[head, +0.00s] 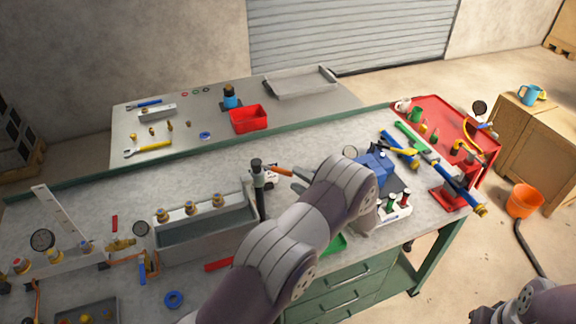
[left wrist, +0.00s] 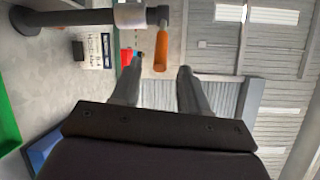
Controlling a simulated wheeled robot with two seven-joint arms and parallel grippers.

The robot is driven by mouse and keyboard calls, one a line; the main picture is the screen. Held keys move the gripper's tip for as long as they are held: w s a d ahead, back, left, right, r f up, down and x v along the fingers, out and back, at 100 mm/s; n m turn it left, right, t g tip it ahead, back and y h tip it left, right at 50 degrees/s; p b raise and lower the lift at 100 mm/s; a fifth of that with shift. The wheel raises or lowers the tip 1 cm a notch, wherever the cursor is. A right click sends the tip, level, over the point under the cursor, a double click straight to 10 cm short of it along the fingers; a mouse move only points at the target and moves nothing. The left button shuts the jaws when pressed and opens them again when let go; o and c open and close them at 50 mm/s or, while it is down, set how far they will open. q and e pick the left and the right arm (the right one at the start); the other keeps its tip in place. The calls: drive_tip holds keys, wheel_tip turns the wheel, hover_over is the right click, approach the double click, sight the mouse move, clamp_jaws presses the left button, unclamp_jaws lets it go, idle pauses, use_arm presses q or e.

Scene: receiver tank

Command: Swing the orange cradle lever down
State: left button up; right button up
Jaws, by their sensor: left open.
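The orange cradle lever (head: 282,171) sticks out to the right from the top of a dark post (head: 260,195) at the right end of a grey tank (head: 205,238). In the left wrist view the orange handle (left wrist: 161,50) hangs from a pale hub (left wrist: 130,16) on the post, its tip lying between the two fingers in the picture. My left gripper (head: 300,180) is open and empty, close to the handle; I cannot tell whether a finger touches it. It also shows in the left wrist view (left wrist: 160,78). My right gripper is out of view.
Brass fittings (head: 190,207) line the tank's edge. A small sign (left wrist: 95,50) stands by the post. A blue vise-like block (head: 372,166) and a white rack of spools (head: 397,207) lie right of my forearm. A red tray (head: 460,125) is farther right.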

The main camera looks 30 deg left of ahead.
sight(291, 176)
use_arm(q)
drive_tip(key=x, duration=0.2)
drive_tip(key=p+x, duration=0.1)
drive_tip(key=x, duration=0.1)
drive_tip(key=p+x, duration=0.1)
drive_tip(key=x, duration=0.1)
drive_tip(key=shift+s+a+r, duration=0.1)
drive_tip(key=shift+s+a, duration=0.2)
drive_tip(key=shift+w+a, duration=0.1)
drive_tip(key=shift+a, duration=0.1)
drive_tip(key=shift+w+d, duration=0.1)
drive_tip(key=shift+d, duration=0.3)
drive_tip(key=shift+c, duration=1.2)
clamp_jaws()
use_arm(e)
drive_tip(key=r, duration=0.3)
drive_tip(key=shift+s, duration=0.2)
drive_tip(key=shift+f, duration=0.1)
